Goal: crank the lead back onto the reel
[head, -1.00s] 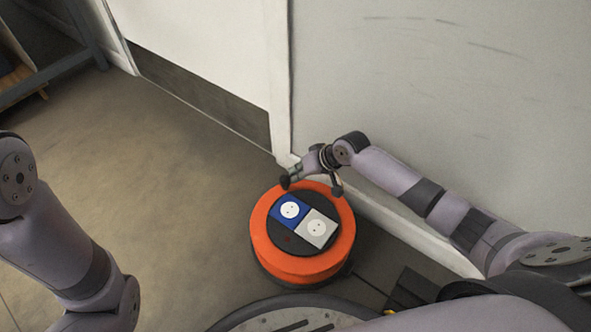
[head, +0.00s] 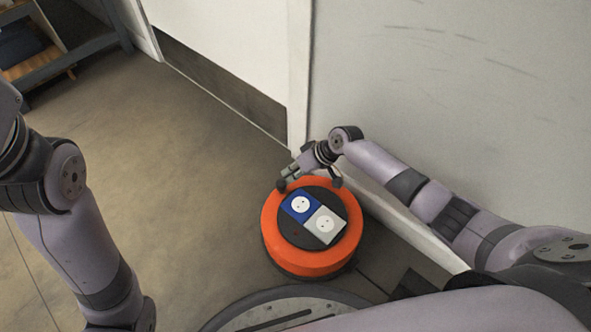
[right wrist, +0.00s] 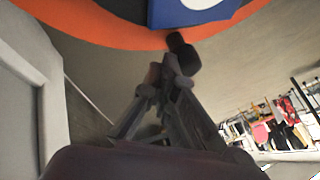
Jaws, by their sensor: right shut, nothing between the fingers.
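The cable reel (head: 273,245) is an orange drum standing on the floor at the foot of the wall. Its dark top carries a blue socket (head: 289,204) and a grey socket (head: 315,238). Part of the orange rim (right wrist: 105,31) also shows at the top of the right wrist view. My right gripper (head: 283,185) is at the reel's far rim, its fingers shut and empty; they meet just below the rim in the right wrist view (right wrist: 173,58). I cannot tell whether they touch it. My left gripper is out of frame.
A pale wall (head: 450,100) stands close behind the reel and my right arm. A white door (head: 225,45) is left of it. Open floor (head: 170,170) lies left of the reel. A shelf (head: 60,62) stands at the far left. Hanging clothes (right wrist: 275,130) show in the right wrist view.

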